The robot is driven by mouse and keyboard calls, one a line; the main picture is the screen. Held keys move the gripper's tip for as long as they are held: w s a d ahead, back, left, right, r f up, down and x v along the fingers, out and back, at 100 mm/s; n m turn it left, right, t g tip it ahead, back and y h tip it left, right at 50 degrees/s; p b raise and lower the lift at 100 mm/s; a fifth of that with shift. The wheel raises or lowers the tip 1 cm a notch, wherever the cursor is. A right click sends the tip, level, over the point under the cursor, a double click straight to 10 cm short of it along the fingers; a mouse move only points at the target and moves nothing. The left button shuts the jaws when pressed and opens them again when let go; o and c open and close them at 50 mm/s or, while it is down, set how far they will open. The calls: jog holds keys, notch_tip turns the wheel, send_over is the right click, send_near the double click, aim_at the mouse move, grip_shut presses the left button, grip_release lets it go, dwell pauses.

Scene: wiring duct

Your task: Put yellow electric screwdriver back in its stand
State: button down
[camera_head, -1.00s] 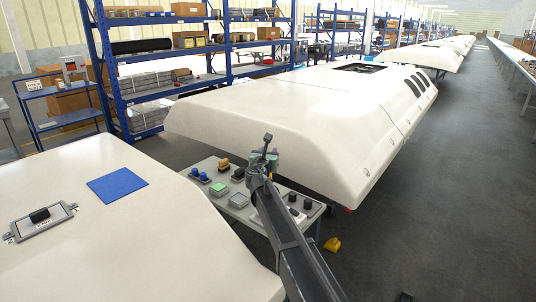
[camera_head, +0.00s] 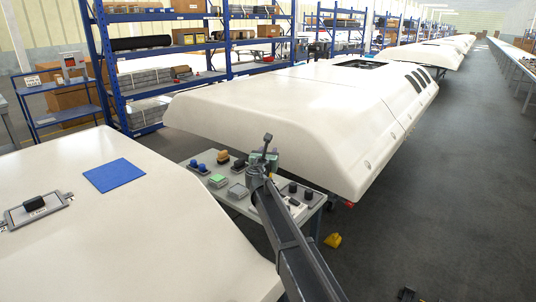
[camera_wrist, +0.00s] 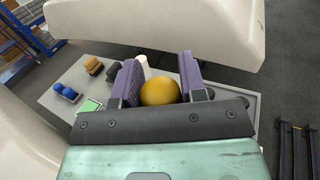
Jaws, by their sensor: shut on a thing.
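My gripper (camera_wrist: 160,85) shows in the wrist view with its two purple fingers closed on the yellow electric screwdriver (camera_wrist: 160,92). Only the rounded yellow end of the tool shows between the fingers; the rest is hidden. In the head view my gripper (camera_head: 262,160) is over the back of a small grey table (camera_head: 233,203), and the yellow tool cannot be made out there. A pale upright cylinder (camera_wrist: 143,66) stands beyond the left finger in the wrist view. I cannot tell whether it is the stand.
The table carries blue knobs (camera_head: 198,167), a green-topped block (camera_head: 218,181), a grey block (camera_head: 238,191) and black knobs (camera_head: 308,194). Large white shells stand behind (camera_head: 270,110) and at front left (camera_head: 120,240). Open floor lies right.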

jog(key=shift+f+b, duration=0.4)
jog(key=shift+f, duration=0.25)
jog(key=c, duration=0.6)
grip_release()
jog(key=s+a, duration=0.1)
jog(key=s, duration=0.9)
jog(key=shift+s+a, duration=0.15)
jog(key=shift+s, duration=0.2)
